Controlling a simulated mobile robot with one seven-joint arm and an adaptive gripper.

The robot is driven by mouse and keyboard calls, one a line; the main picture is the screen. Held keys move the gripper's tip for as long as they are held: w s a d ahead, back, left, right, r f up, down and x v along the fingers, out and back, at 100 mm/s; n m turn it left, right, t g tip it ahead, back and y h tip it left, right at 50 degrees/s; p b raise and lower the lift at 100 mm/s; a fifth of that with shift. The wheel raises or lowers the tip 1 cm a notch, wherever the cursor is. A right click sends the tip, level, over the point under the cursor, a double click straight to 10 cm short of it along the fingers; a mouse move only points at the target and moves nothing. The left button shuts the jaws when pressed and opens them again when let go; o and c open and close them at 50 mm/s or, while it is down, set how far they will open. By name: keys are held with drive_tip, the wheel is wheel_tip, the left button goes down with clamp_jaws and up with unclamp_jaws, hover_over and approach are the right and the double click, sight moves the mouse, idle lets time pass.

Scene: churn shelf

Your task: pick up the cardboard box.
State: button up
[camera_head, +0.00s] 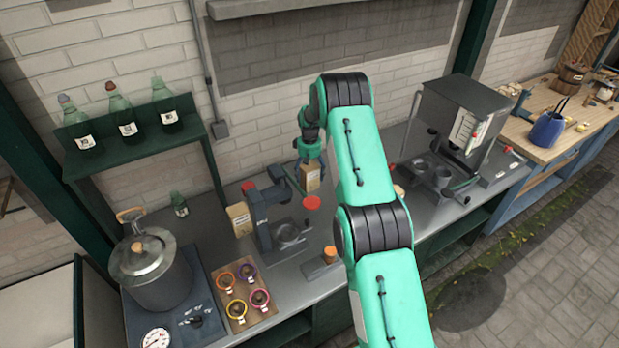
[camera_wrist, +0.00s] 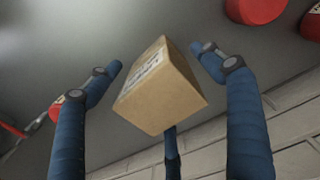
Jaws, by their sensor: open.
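A tan cardboard box (camera_head: 310,178) with a pale label stands at the back of the grey counter, close to the wall. My gripper (camera_head: 308,162) is right above and around its upper part. In the wrist view the cardboard box (camera_wrist: 160,90) lies between the spread blue fingers of my gripper (camera_wrist: 157,60). Gaps show between the box and the left and right fingers. A third finger is partly hidden behind the box, and I cannot tell whether it touches. A second tan box (camera_head: 239,219) stands farther left on the counter.
A dark grey press-like device (camera_head: 265,215) and a red round-topped object (camera_head: 312,203) are close to the box. Left are a large pot (camera_head: 158,275), a board of colored rings and a bottle shelf (camera_head: 135,150). A metal machine (camera_head: 465,130) stands right.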

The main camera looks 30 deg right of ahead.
sight(309, 166)
drive_tip(key=shift+f, duration=0.25)
idle(0.4)
drive_tip(key=c, duration=1.5)
drive_tip(key=shift+r, duration=0.1)
drive_tip(key=shift+r, duration=1.1)
drive_tip(key=shift+w+r+b, duration=0.1)
drive_tip(key=shift+r+b, duration=0.2)
drive_tip(key=shift+r, duration=0.35)
drive_tip(key=s+a, duration=0.1)
drive_tip(key=s, duration=0.4)
drive_tip(key=s+a+r, duration=0.1)
drive_tip(key=s+a, duration=0.1)
drive_tip(key=s, duration=0.3)
drive_tip(key=s+a+b, duration=0.1)
drive_tip(key=s+a, duration=0.1)
drive_tip(key=s, duration=0.3)
drive_tip(key=shift+s+a+r, duration=0.1)
drive_tip(key=shift+r, duration=0.1)
